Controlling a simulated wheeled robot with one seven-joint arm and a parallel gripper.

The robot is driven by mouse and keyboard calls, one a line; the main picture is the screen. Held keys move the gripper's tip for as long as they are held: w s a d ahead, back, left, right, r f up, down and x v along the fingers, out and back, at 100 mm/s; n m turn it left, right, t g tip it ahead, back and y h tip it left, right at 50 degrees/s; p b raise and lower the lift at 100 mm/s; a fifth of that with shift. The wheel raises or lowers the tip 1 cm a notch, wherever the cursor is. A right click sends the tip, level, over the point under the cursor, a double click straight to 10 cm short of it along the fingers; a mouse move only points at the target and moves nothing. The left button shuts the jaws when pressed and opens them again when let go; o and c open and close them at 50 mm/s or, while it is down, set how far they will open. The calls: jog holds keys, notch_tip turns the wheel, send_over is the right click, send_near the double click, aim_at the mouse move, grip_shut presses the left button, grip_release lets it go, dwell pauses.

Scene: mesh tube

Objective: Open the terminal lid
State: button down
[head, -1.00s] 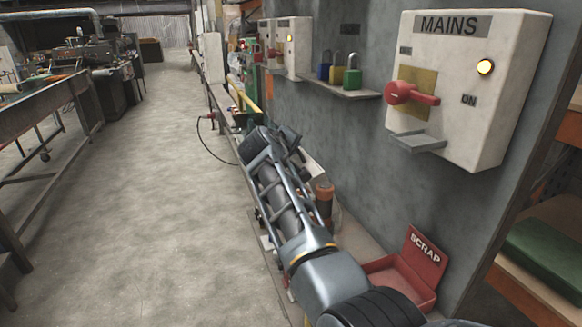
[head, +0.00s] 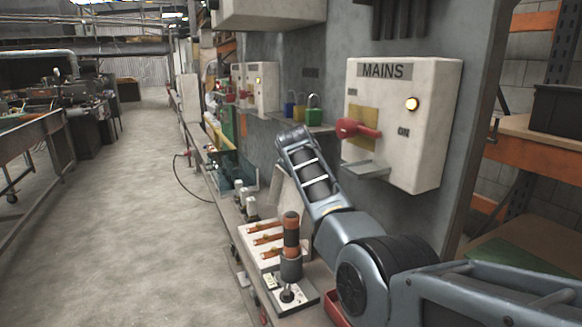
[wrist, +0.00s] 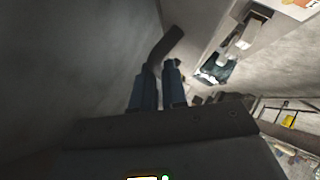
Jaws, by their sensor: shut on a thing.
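The terminal box shows copper bars (head: 266,239) on a pale base on the bench. A pale panel, which looks like the terminal lid (head: 283,195), stands steeply tilted behind the bars, partly hidden by my arm. My gripper (head: 291,137) is raised above the panel near the wall. In the wrist view, the blue fingers (wrist: 159,78) are close together on a dark curved piece (wrist: 166,44), apparently the lid's handle. Its join to the panel is hidden.
A mains box (head: 425,140) with a red switch hangs right of my arm. Padlocks (head: 314,112) stand on a wall shelf just beyond my gripper. A copper-and-dark cylinder (head: 291,240) stands beside the terminal box. The floor at left is clear.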

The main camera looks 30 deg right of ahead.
jog(key=shift+d+f, duration=0.1)
jog(key=shift+f, duration=0.2)
jog(key=c, duration=1.4)
grip_release()
jog(key=shift+c, duration=0.2)
jog(key=shift+r, duration=0.1)
jog(key=shift+s+a+r, duration=0.25)
jog(key=shift+s+r, duration=0.05)
jog(key=shift+s, duration=0.05)
jog(key=v, duration=0.6)
jog(key=shift+s+a+r, duration=0.15)
jog(key=shift+s, duration=0.15)
